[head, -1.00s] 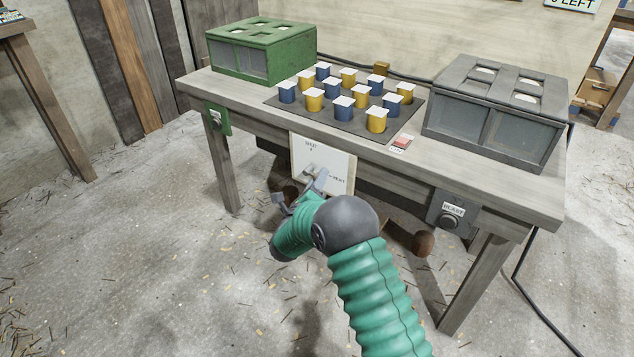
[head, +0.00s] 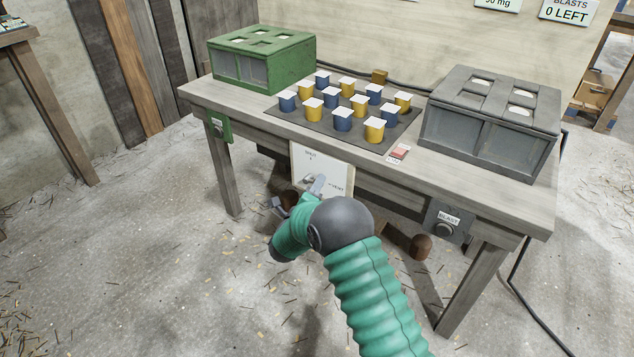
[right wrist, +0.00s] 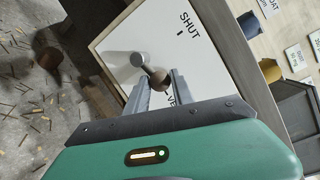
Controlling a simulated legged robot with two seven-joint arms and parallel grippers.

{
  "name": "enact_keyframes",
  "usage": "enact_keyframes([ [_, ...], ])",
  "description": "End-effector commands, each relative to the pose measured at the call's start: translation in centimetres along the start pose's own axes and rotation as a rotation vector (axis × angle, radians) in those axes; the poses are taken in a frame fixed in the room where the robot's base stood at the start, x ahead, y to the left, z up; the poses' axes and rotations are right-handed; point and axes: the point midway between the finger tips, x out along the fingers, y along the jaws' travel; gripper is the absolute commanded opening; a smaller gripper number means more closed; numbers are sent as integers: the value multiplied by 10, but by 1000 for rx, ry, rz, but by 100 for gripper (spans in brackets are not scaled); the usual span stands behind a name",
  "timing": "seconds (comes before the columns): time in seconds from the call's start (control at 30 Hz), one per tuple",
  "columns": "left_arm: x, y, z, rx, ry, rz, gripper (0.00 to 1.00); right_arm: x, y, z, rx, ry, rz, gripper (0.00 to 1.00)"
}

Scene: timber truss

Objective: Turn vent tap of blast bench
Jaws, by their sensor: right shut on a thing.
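The vent tap (right wrist: 138,60) sits on a white panel (head: 305,165) on the front of the blast bench (head: 400,165). The panel is marked SHUT at its top and VENT at its right. In the right wrist view the tap has a grey hub and a brown-tipped handle that points toward the VENT side. My right gripper (right wrist: 160,90) is shut on this handle, with one finger on each side. In the head view the right gripper (head: 317,187) is partly hidden behind my wrist. My left gripper is not in view.
Blue and yellow cups (head: 342,119) stand on a dark mat on the bench, between a green box (head: 262,60) and a grey box (head: 490,125). A BLAST button (head: 446,228) is at front right. A green switch box (head: 218,124) is at front left.

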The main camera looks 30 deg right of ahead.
Motion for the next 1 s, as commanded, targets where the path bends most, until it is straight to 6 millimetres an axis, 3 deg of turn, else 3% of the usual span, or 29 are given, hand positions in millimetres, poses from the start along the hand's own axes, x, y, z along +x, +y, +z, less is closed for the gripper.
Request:
enact_keyframes([
  [0.03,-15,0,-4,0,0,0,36,-2,-7,6,-37,4,17,0],
  [0.5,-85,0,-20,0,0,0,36,-1,-20,24,-462,71,119,0],
  [1.0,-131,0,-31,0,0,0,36,4,-20,43,-912,146,227,0],
])
